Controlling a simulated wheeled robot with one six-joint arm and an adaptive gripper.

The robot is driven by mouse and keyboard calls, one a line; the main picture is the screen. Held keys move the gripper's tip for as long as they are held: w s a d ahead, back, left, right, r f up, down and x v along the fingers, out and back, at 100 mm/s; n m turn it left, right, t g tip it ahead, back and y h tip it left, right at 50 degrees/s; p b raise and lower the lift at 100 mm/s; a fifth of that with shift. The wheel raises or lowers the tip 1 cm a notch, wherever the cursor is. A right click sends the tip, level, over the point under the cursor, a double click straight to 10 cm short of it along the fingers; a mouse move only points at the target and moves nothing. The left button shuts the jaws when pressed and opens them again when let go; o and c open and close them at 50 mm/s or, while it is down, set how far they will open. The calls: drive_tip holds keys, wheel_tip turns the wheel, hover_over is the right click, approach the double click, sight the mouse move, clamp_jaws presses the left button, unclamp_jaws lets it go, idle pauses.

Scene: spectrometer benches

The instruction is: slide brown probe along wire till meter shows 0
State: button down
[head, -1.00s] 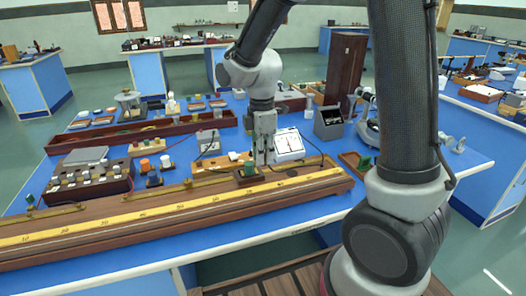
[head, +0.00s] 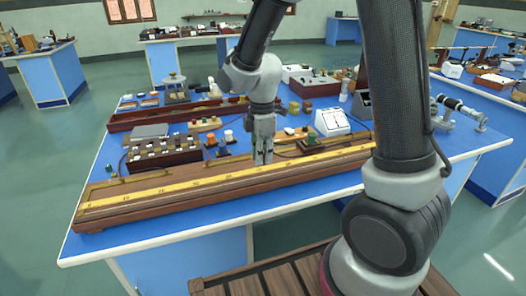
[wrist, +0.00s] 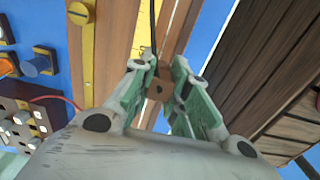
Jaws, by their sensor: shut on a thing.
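My gripper (head: 263,158) is over the long wooden wire board (head: 150,205) with its yellow scale (head: 180,186), at about the middle of its visible length. In the wrist view my gripper (wrist: 159,92) is shut on the small brown probe (wrist: 158,89), with a black lead running up from it. Whether the probe touches the wire cannot be told. The white meter (head: 333,121) stands behind the board, right of my gripper. Its needle reading is too small to tell.
A dark box with several knobs (head: 165,157) sits behind the board at left, with orange and white-topped terminals (head: 219,142) beside it. A long reddish-brown wooden bar (head: 150,118) lies farther back. Blue bench top (head: 300,203) is clear in front of the board.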

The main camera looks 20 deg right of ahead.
sight(263, 177)
drive_tip(key=shift+f, duration=2.45)
drive_tip(key=shift+f, duration=0.1)
drive_tip(key=shift+s+d+f, duration=0.1)
drive_tip(key=shift+s+f, duration=0.1)
drive_tip(key=shift+s, duration=0.1)
idle(1.3)
drive_tip(key=c, duration=1.3)
unclamp_jaws()
drive_tip(key=shift+w, duration=0.15)
drive_tip(key=shift+w+r, duration=0.1)
drive_tip(key=shift+r, duration=0.1)
